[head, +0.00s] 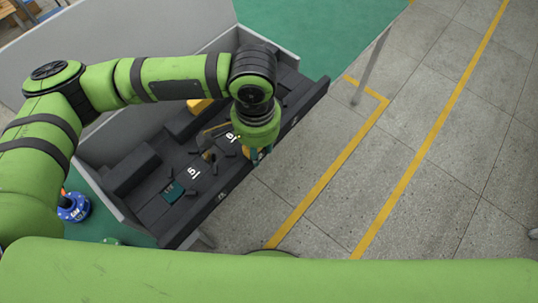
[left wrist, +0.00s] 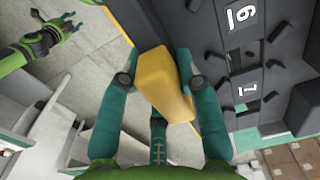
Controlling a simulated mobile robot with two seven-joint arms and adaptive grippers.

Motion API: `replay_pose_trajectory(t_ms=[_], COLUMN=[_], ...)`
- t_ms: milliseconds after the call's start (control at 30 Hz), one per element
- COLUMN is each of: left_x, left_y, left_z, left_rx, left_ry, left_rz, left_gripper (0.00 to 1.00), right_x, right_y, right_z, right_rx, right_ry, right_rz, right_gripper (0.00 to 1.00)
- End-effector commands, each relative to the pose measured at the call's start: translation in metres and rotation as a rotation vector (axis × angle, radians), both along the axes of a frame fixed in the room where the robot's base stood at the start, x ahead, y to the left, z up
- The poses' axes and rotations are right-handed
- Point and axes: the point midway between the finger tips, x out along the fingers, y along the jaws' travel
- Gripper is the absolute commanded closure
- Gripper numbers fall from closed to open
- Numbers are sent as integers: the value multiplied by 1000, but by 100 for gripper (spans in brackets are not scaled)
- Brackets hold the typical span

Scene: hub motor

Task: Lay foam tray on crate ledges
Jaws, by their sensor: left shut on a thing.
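The dark grey foam tray (head: 208,188) lies slanted across the head view, with white number marks on its face. It also fills the right of the left wrist view (left wrist: 208,70). The light grey crate (head: 97,192) shows around its back and left side. My left gripper (head: 256,152) is over the tray's near right edge. In the left wrist view its teal fingers (left wrist: 160,85) are shut on a yellow block (left wrist: 158,75) at the tray's edge. I cannot tell whether the block is part of the tray. A small green gripper (left wrist: 72,22), apparently my right one, shows at upper left.
A teal piece (head: 173,192) and another yellow piece (head: 200,106) are on the tray. A blue round part (head: 74,207) stands left of the crate. The paved floor (head: 440,130) with yellow lines is clear at right. A thin post (head: 371,65) stands beyond the tray's right end.

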Motion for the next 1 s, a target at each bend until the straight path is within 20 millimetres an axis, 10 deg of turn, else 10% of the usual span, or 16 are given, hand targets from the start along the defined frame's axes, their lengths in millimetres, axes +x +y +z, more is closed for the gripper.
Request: replay_pose_trajectory(t_ms=[1000], left_x=[64], left_y=[81], left_z=[-2], left_rx=[2], left_ry=[-1], left_rz=[3], left_gripper=[100], right_x=[-4], right_y=[-9], right_z=[-54], right_rx=[-13], right_ry=[8], right_rz=[-2], right_gripper=[60])
